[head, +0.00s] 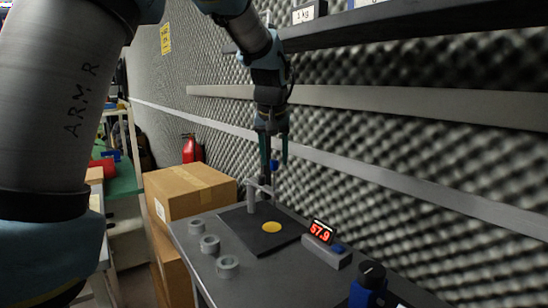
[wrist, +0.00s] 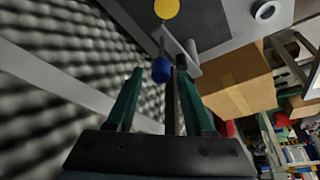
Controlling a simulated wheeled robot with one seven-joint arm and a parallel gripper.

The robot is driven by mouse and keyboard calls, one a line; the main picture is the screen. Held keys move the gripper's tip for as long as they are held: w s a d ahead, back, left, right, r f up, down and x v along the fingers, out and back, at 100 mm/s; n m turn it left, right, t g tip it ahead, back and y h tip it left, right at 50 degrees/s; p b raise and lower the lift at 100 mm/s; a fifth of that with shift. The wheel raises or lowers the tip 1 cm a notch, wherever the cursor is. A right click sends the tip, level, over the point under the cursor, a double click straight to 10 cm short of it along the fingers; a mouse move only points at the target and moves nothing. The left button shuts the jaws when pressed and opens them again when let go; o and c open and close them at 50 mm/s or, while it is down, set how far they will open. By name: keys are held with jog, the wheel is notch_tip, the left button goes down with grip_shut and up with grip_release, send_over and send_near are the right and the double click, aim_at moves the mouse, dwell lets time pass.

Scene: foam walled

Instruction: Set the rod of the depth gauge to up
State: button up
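The depth gauge has a grey post (head: 251,199) and a cross arm, standing on a dark mat on the table. A blue knob (head: 274,164) shows above the arm, by my fingertips. My gripper (head: 275,154) is above the gauge, pointing down. In the wrist view my gripper (wrist: 160,72) is open, its green fingers on either side of the blue knob (wrist: 161,71), with visible gaps. A dark upright bar (wrist: 171,105) runs between the fingers beside the knob. The cross arm (wrist: 179,46) shows beyond it. Whether the rod is up or down is unclear.
A yellow disc (head: 271,227) lies on the dark mat (head: 240,228). Several grey rings (head: 210,244) line the table's left edge. A display (head: 321,231) reads 57.9. A blue-and-black device (head: 369,283) stands front right. Foam wall is behind; cardboard boxes (head: 188,192) stand left.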

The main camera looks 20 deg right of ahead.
jog(key=shift+o, duration=0.2)
jog(key=shift+s+a+r, duration=0.1)
jog(key=shift+s+r, duration=0.05)
jog(key=shift+r, duration=0.15)
jog(key=s+a+b, duration=0.3)
jog(key=s+a, duration=0.3)
jog(key=s, duration=0.4)
jog(key=shift+s+r, duration=0.2)
jog(key=shift+s, duration=0.1)
jog(key=w+a+f+n+g+y+p, duration=0.15)
jog(key=a+f, duration=0.25)
jog(key=a, duration=0.4)
jog(key=w+a+f+n+p, duration=0.1)
jog(key=w+a+f, duration=0.2)
jog(key=a+f, duration=0.35)
jog(key=s+a+f+n+p, duration=0.1)
jog(key=s+a+f, duration=0.1)
jog(key=a, duration=0.6)
jog(key=s+a+f+n+p, duration=0.1)
jog(key=s+a+f, duration=0.1)
jog(key=a, duration=0.6)
jog(key=shift+s+f+g, duration=0.25)
jog(key=shift+f+g, duration=0.15)
jog(key=shift+g, duration=0.05)
jog(key=shift+y, duration=0.25)
